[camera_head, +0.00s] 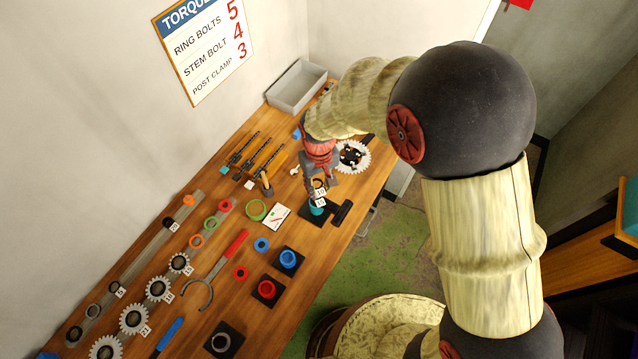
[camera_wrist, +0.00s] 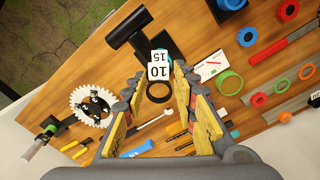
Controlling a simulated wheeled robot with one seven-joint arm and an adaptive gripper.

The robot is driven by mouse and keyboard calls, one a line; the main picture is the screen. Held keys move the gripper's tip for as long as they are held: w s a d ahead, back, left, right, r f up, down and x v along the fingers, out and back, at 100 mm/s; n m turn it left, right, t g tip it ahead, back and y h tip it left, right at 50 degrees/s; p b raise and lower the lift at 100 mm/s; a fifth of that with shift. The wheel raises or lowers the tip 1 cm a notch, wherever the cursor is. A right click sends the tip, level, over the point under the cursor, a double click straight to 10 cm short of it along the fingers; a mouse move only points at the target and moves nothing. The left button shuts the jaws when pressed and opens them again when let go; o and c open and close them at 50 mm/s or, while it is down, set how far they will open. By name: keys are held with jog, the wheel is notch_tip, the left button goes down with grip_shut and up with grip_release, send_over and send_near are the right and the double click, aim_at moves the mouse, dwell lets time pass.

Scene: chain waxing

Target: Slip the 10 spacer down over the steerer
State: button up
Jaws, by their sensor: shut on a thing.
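The 10 spacer is a dark ring (camera_wrist: 160,93) with a white "10" tag (camera_wrist: 158,72), between my fingertips in the wrist view. My gripper (camera_wrist: 160,82) is shut on it; in the head view my gripper (camera_head: 318,184) points down over the stand. A "15" tag (camera_wrist: 160,56) shows just beyond the "10" tag. In the head view a teal part (camera_head: 317,208) shows below the tags on a black base. The steerer is mostly hidden by my gripper and the tags. I cannot tell whether the ring is around it or above it.
A black stem-like part (camera_head: 341,212) lies right beside the stand. A toothed chainring (camera_head: 353,156) is behind it. A white card (camera_head: 276,216), a green ring (camera_head: 256,209) and blue and red cups on black bases stand nearby. A grey bin (camera_head: 296,88) is at the far end.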

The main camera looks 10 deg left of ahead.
aim_at(319, 192)
jog(key=shift+f+b, duration=1.15)
jog(key=shift+f, duration=0.9)
jog(key=shift+c, duration=1.4)
jog(key=shift+a, duration=0.1)
jog(key=shift+s, duration=0.15)
jog(key=shift+s+n, duration=0.2)
jog(key=shift+n, duration=0.3)
grip_shut()
